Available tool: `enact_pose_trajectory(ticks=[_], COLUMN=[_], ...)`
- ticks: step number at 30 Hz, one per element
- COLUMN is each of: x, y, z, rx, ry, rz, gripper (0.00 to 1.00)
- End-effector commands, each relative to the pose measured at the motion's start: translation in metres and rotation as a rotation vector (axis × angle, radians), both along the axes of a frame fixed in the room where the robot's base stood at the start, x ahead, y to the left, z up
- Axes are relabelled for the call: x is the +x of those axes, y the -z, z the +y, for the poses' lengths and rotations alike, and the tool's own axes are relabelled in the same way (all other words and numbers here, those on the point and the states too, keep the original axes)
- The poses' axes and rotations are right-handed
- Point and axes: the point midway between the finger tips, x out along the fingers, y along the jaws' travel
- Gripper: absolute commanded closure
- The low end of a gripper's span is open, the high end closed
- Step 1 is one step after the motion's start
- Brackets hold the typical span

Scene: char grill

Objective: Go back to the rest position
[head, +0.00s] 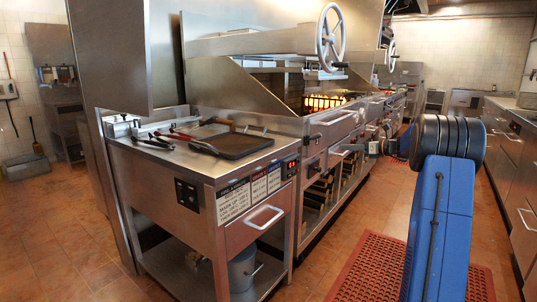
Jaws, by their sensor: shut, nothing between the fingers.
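My arm shows at the right of the head view as a blue link standing upright, with a black ribbed joint at its top. The arm stands over the red floor mat (362,268), to the right of the steel counter (160,158) and apart from it. My gripper is not in view, so its fingers cannot be seen.
A dark flat plate (238,145) and red-handled tools lie on the counter. Behind it a char grill glows (325,103) under a large handwheel (330,38). A bucket (242,272) sits on the lower shelf. Steel cabinets (510,145) line the right; the tiled aisle between is narrow.

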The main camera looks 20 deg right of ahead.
Motion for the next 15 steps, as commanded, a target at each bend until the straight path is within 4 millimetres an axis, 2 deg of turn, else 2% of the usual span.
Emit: enact_pose_trajectory(ticks=[2,5,8,11,15], x=[-0.001,-0.006,-0.019,-0.039,-0.074], y=[-0.001,-0.005,-0.010,-0.014,-0.016], z=[0.003,0.021,0.054,0.096,0.153], rx=[-0.007,-0.049,-0.134,-0.252,-0.424], ry=[-0.004,-0.027,-0.075,-0.144,-0.249], rz=[-0.001,-0.003,-0.008,-0.018,-0.038], gripper=[1.00,1.00,1.00,1.00,1.00])
